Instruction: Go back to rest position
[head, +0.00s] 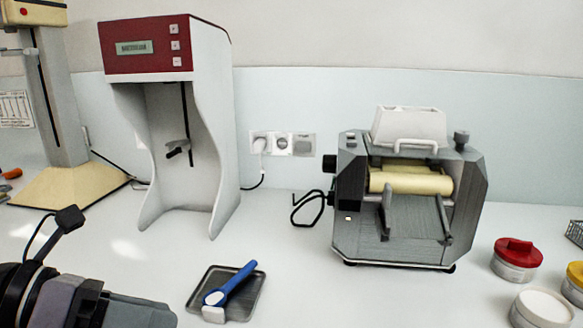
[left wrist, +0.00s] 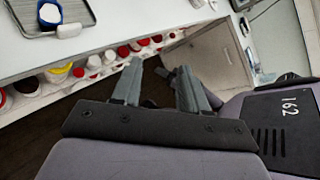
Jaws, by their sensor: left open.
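My left gripper (left wrist: 160,75) is open and empty in the left wrist view, its two grey fingers apart with nothing between them. It points past the bench edge toward the lower shelf and floor. In the head view my left gripper and wrist (head: 125,311) show at the lower left, in front of the bench and partly cut off by the frame. It is to the left of the small metal tray (head: 257,303) and apart from it. My right gripper is not in view.
A roller mill (head: 390,235) stands right of centre. A red-topped white device (head: 225,110) and a stand with a cream base (head: 70,185) are at left. Lidded jars (head: 516,266) are at right. Jars fill a shelf under the bench (left wrist: 105,35).

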